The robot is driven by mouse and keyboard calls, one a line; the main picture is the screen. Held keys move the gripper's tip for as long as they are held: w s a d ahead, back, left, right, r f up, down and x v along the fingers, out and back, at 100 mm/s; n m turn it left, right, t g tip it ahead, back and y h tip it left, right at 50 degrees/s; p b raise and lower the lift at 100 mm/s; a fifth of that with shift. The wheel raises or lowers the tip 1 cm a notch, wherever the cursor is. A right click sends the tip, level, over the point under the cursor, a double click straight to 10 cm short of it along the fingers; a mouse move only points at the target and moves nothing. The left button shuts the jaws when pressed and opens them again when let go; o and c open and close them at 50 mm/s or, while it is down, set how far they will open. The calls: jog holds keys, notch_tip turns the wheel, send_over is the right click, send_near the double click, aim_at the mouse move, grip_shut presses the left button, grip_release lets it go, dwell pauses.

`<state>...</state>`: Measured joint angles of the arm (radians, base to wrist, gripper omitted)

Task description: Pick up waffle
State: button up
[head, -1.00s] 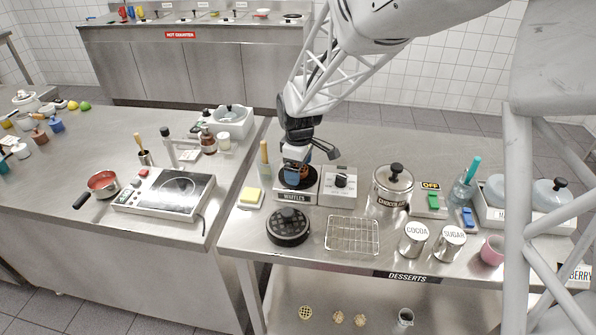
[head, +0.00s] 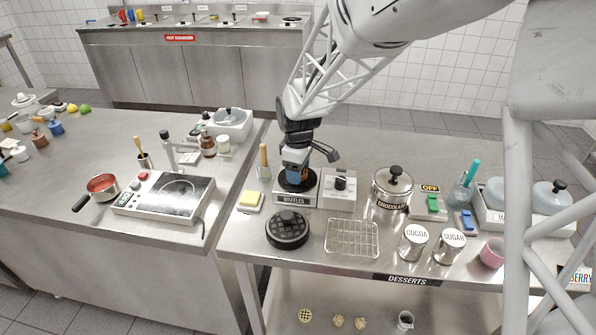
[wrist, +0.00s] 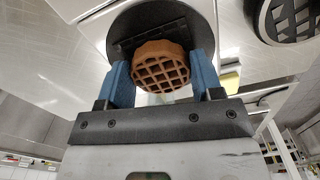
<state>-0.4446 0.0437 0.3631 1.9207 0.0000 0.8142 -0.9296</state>
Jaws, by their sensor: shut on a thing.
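A round brown waffle (wrist: 160,68) with a grid pattern sits between the two blue fingers of my gripper (wrist: 162,75) in the wrist view. The fingers press on it from both sides. In the head view my gripper (head: 295,175) is over the waffle maker's dark round plate, above the box labelled WAFFLES (head: 295,199). The waffle is mostly hidden there by the fingers. In the wrist view the dark plate (wrist: 125,22) shows behind the waffle; I cannot tell whether the waffle still touches it.
The black gridded lid (head: 288,230) lies in front of the waffle maker. A wire rack (head: 351,238) is to its right and looks empty. A dial box (head: 341,190) and the chocolate pot (head: 392,188) stand close on the right. A yellow sponge (head: 251,197) is on the left.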

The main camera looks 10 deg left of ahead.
jog(key=shift+r, duration=0.8)
notch_tip(320, 180, up, 2)
jog(key=shift+r, duration=0.1)
jog(key=s+d, duration=0.3)
jog(key=s, duration=0.4)
jog(key=s+d+r, duration=0.1)
jog(key=s+d, duration=0.2)
jog(key=s, duration=0.4)
jog(key=shift+s+d, duration=0.25)
jog(key=shift+d, duration=0.1)
jog(key=shift+s+d+r, duration=0.1)
jog(key=s+d+f+m, duration=0.3)
jog(key=s+d+m, duration=0.6)
jog(key=s+d, duration=0.4)
jog(key=s, duration=0.3)
jog(key=shift+s+d, duration=0.15)
jog(key=shift+s, duration=0.05)
jog(key=shift+w+f, duration=0.1)
jog(key=shift+f, duration=0.05)
jog(key=shift+w+a+f, duration=0.25)
jog(key=shift+w+a, duration=0.45)
jog(key=shift+w, duration=1.85)
jog(key=shift+w+a+f, duration=0.25)
jog(key=shift+w+a, duration=0.5)
jog(key=shift+w, duration=1.75)
jog(key=shift+w+a+f, duration=0.25)
jog(key=shift+w+a, duration=0.45)
jog(key=shift+w, duration=1.85)
